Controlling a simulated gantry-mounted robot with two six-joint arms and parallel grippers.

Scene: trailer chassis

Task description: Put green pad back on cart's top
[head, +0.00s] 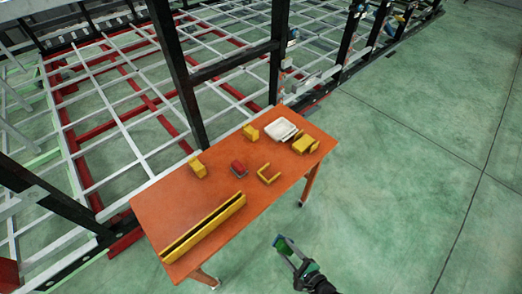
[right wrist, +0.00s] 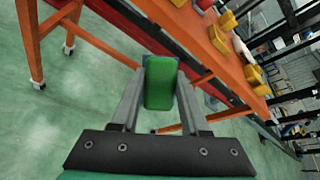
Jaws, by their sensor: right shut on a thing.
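The green pad (right wrist: 160,84) is held between the two fingers of my right gripper (right wrist: 158,95), as the right wrist view shows. In the head view the right gripper (head: 286,246) is in front of the cart's near right side, over the floor, with the green pad (head: 283,246) small at its tips. The cart (head: 218,222) has an orange top and wheeled legs. The pad is apart from the cart's top. My left gripper is not in view.
On the cart's top are a long yellow channel (head: 205,228), a red block (head: 238,168), a white tray (head: 281,130) and several yellow pieces. Bare top lies between the channel and the yellow bracket (head: 268,174). A metal chassis frame (head: 115,95) stands behind the cart.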

